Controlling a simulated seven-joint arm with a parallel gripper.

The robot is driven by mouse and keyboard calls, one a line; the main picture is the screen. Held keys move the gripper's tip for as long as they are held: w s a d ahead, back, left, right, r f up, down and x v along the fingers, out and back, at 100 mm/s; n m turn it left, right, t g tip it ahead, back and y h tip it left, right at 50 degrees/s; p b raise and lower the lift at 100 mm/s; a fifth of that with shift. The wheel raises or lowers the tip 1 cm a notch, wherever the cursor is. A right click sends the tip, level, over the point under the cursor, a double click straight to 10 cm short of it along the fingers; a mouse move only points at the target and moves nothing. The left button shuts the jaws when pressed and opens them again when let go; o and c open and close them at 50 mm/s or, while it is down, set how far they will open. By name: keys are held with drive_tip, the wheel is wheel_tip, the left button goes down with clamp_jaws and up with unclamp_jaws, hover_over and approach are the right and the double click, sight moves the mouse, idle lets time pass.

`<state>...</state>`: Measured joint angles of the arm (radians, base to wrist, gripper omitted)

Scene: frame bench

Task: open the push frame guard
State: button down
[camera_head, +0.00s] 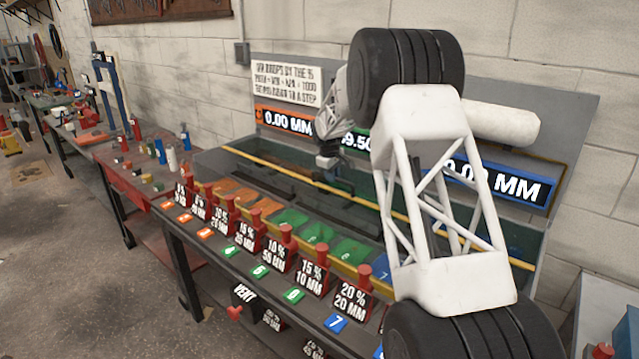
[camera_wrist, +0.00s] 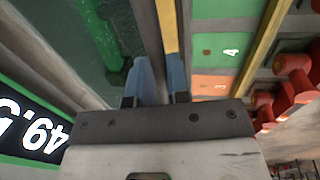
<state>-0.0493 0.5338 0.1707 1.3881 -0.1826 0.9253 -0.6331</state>
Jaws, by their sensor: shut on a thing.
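The push frame guard appears as a long bar with a yellow edge (camera_head: 285,171) running across the bench panel in the head view. In the wrist view its grey and yellow bar (camera_wrist: 168,25) runs up between my blue fingers. The exact contact is hard to see, and my arm hides the right part of the guard.
Red-topped push blocks (camera_head: 247,232) line the front edge, with numbered orange and green tiles behind them. A second yellow rail (camera_head: 262,217) runs behind the blocks. An orange display (camera_head: 284,120) reads 0.00 MM. A side bench with small tools (camera_head: 160,155) stands left.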

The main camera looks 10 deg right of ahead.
drive_tip(key=shift+w+d, duration=0.95)
drive_tip(key=shift+w, duration=0.05)
drive_tip(key=c, duration=1.1)
unclamp_jaws()
drive_tip(key=shift+r, duration=0.1)
wheel_tip(320, 180, up, 8)
drive_tip(key=s+a, duration=0.1)
drive_tip(key=shift+f, duration=0.25)
drive_tip(key=shift+s, duration=0.1)
